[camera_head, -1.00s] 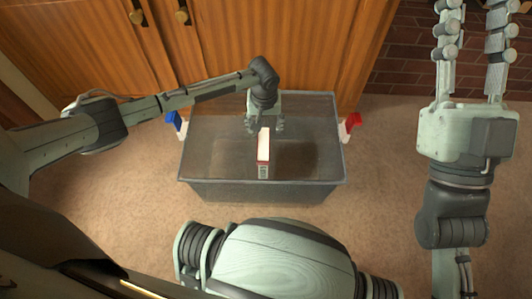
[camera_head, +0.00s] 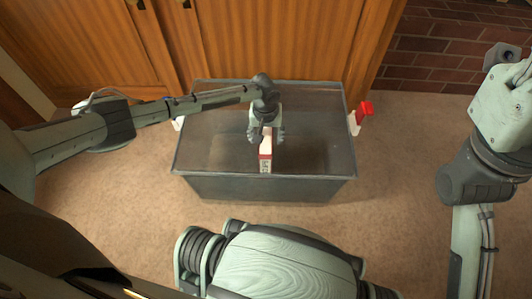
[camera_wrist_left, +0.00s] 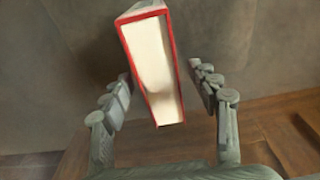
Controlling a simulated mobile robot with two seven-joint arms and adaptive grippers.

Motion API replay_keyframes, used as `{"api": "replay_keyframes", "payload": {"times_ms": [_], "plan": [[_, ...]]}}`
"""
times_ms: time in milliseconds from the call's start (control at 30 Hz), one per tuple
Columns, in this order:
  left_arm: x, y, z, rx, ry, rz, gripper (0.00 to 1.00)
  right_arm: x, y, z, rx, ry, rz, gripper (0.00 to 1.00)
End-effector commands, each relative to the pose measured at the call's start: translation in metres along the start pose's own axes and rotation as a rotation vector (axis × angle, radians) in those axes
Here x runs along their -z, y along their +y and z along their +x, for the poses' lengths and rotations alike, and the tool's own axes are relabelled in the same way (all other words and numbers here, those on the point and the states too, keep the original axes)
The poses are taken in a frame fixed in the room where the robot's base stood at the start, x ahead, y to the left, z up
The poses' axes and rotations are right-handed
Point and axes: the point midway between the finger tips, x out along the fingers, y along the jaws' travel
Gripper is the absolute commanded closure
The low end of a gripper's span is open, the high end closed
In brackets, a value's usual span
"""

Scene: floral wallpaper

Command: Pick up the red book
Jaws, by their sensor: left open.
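The red book (camera_head: 265,153) stands upright in a grey, see-through-looking bin (camera_head: 265,188), its pale pages and red cover edge showing. My left gripper (camera_head: 266,136) reaches down over the bin at the book's far end. In the left wrist view the book (camera_wrist_left: 153,68) shows its white page block framed by the red cover. The fingers of my left gripper (camera_wrist_left: 166,100) are open, one on each side of the book, with gaps visible. My right arm is at the right edge of the head view; its fingertips are out of the picture.
A red and white spray bottle (camera_head: 360,116) stands against the bin's right side. Wooden cabinet doors (camera_head: 270,40) close off the space behind.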

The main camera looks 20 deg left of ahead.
Motion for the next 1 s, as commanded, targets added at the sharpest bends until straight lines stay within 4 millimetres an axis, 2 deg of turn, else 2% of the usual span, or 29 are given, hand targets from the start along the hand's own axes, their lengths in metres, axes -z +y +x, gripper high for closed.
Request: {"api": "replay_keyframes", "payload": {"times_ms": [267, 767, 1000], "plan": [[0.0005, 0.0001, 0.003, 0.0, 0.001, 0.0, 0.4, -0.0001, -0.0002, 0.0012, 0.005, 0.003, -0.001, 0.67], [0.0005, -0.0001, 0.003, 0.0, 0.001, 0.0, 1.0, -0.0004, -0.0001, 0.0007, 0.005, 0.002, -0.002, 0.67], [0.0014, 0.0004, 0.0021, -0.001, 0.002, 0.0, 1.0, -0.0004, -0.0002, 0.0008, 0.005, 0.002, -0.002, 0.67]]}}
